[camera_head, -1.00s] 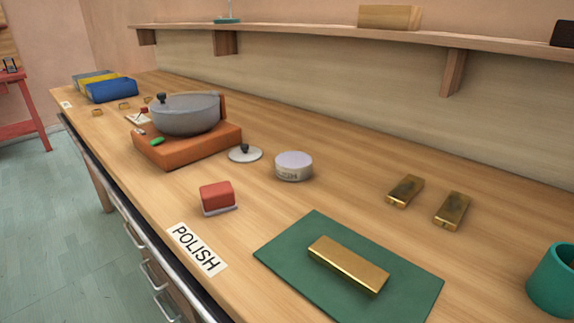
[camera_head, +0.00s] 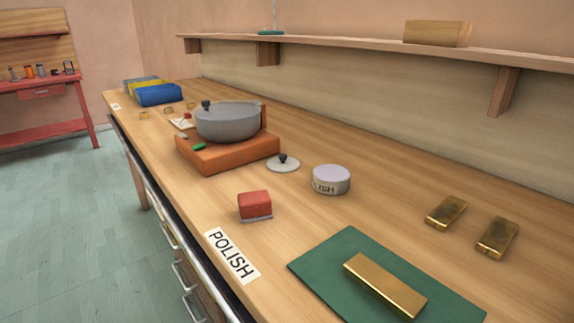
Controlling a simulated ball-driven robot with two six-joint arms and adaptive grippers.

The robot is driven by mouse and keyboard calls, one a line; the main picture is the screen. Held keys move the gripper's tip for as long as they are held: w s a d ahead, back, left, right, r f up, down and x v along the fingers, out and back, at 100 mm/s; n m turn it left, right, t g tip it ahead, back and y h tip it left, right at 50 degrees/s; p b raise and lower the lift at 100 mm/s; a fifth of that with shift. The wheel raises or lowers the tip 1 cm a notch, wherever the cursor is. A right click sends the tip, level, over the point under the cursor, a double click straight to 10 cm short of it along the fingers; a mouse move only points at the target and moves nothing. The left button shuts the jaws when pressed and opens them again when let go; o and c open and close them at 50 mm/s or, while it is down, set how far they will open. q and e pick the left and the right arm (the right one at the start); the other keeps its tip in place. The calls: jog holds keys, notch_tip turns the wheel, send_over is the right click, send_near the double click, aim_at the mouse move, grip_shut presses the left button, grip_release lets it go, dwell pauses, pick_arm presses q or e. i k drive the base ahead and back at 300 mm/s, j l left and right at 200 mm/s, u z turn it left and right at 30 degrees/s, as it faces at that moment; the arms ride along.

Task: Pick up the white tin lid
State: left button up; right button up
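A round tin (camera_head: 331,184) with a flat pale lilac-white top (camera_head: 331,172) and dark lettering on its side stands on the workbench near the middle of the view. Its top looks seated on the tin. A small flat whitish disc lid (camera_head: 280,165) with a black knob lies on the bench just left of the tin, apart from it. Which of the two is the white tin lid I cannot tell. Neither of my grippers is in view, and nothing touches either lid.
A grey pan (camera_head: 227,124) sits on an orange block (camera_head: 228,156) behind left. A red block (camera_head: 254,204) and a POLISH label (camera_head: 232,255) lie in front. A green mat (camera_head: 335,258) holds a brass bar (camera_head: 385,286). Two brass pieces (camera_head: 446,212) (camera_head: 497,238) lie right. A shelf (camera_head: 370,49) runs above.

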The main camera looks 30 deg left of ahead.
aim_at(282, 164)
jog(key=j+u, duration=0.1)
jog(key=j, duration=0.85)
jog(key=i+j+u, duration=0.1)
jog(key=j, duration=0.85)
